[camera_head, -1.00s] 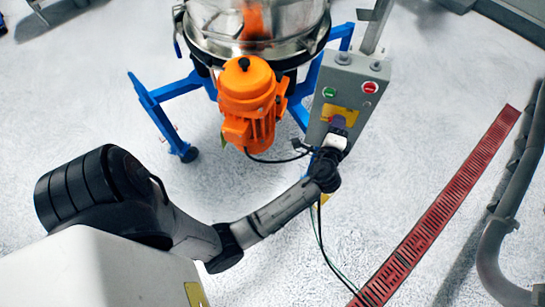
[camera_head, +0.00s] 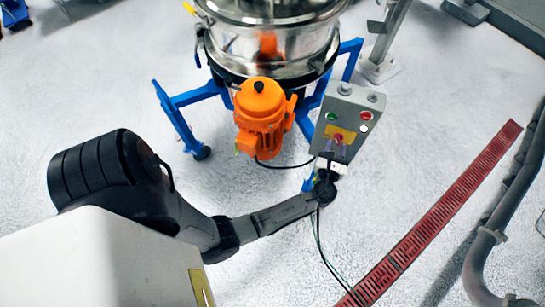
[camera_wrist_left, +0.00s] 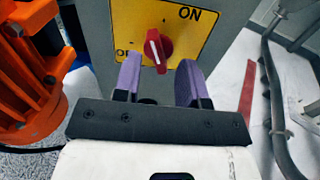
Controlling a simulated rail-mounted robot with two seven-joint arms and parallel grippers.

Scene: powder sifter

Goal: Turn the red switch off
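The red switch (camera_head: 338,139) is a rotary knob on a yellow plate (camera_wrist_left: 187,21) on the front of a grey control box (camera_head: 345,108). In the left wrist view the red knob (camera_wrist_left: 158,49) bears a white mark, with ON at the plate's upper right and an OFF label partly hidden at lower left. My left gripper (camera_wrist_left: 158,82) is open, with purple fingers apart and nothing between them. The knob shows between and just beyond the fingertips, seemingly clear of both. In the head view this gripper (camera_head: 337,155) is just below the switch. My right gripper is not in view.
The box also carries a green button (camera_head: 332,116) and a red button (camera_head: 366,115). An orange motor (camera_head: 260,112) and a metal sifter (camera_head: 270,40) on blue legs stand left of it. Cables hang below. A red floor grate (camera_head: 430,220) and grey pipe (camera_head: 490,240) lie right.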

